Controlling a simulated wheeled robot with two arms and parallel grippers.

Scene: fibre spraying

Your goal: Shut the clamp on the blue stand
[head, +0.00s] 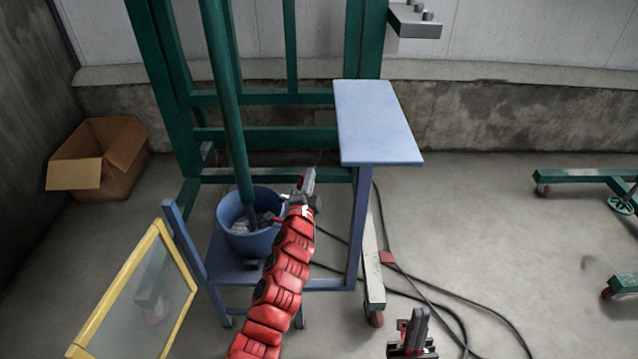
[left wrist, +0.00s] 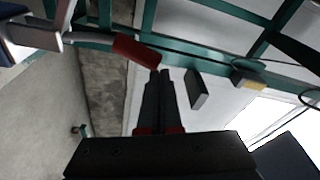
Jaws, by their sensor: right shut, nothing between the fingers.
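The blue stand (head: 360,225) has a raised flat top (head: 375,120) and a lower shelf. My left arm reaches up to it, and my left gripper (head: 305,185) is beside the upper right of the blue bucket on the shelf. In the left wrist view its two dark fingers (left wrist: 160,78) lie together, with nothing visible between them. A red block (left wrist: 136,50) and a grey block (left wrist: 196,88) show near the fingertips; I cannot tell whether either belongs to the clamp. The clamp is not clearly distinguishable in the head view. My right gripper (head: 413,330) is low, right of the stand, shut and empty.
The blue bucket (head: 247,240) stands on the lower shelf. A green frame (head: 270,137) rises behind. A yellow-framed panel (head: 135,295) leans at the left. A cardboard box (head: 100,158) is by the wall. Cables (head: 440,295) cross the floor; the floor farther right is mostly open.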

